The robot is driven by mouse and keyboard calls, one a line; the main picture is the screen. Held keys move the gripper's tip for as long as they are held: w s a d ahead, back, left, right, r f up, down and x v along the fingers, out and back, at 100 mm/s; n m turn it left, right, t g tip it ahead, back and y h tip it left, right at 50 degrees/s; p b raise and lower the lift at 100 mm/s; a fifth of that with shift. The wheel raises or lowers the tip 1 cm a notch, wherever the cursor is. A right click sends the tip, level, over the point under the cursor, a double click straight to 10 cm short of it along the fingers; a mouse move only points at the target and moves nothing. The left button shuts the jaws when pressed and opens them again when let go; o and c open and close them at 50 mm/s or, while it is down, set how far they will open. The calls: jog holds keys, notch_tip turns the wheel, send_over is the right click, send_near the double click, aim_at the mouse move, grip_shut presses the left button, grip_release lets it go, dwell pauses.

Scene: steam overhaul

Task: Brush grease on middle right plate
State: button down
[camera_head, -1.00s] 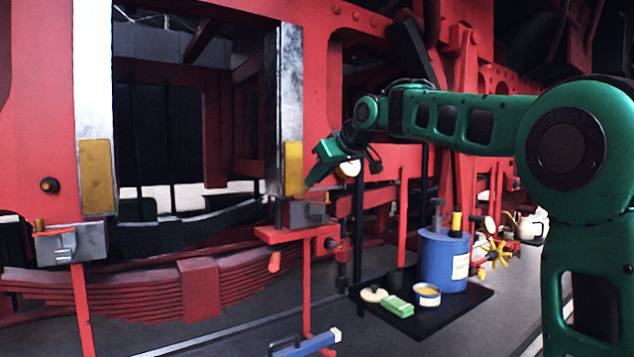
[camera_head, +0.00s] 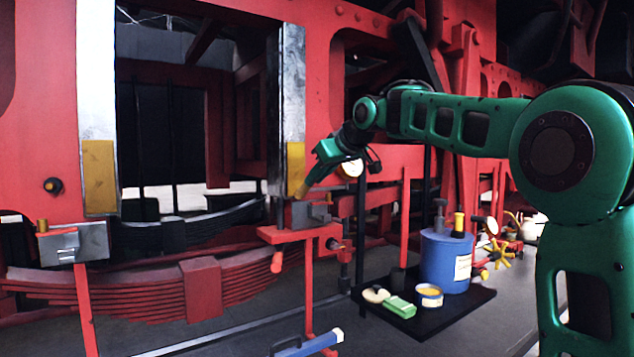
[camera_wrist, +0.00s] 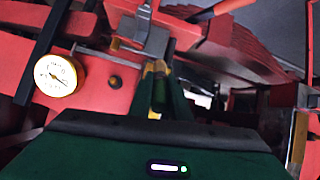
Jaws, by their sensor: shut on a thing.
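The right upright steel plate (camera_head: 291,90) stands on the red frame and carries a yellow patch (camera_head: 295,165) on its lower part. The left plate (camera_head: 95,80) has a similar yellow patch (camera_head: 100,175). My gripper (camera_head: 318,177) is at the lower right edge of the right plate. It is shut on a brush (camera_head: 304,188), whose tan end points down and left by the bottom of the yellow patch. Contact with the plate cannot be told. The brush's yellowish end (camera_wrist: 155,68) also shows in the wrist view, between dark fingers.
A grey block (camera_head: 308,213) on a red bracket sits just below the brush. A black tray (camera_head: 455,318) holds an open tin (camera_head: 429,294), a green block (camera_head: 399,307) and a blue canister (camera_head: 446,262). A round gauge (camera_wrist: 60,75) is close to my gripper.

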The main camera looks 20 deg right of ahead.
jog(key=shift+r, duration=1.95)
notch_tip(320, 180, up, 8)
jog(key=shift+f, duration=0.2)
jog(key=shift+f, duration=5.75)
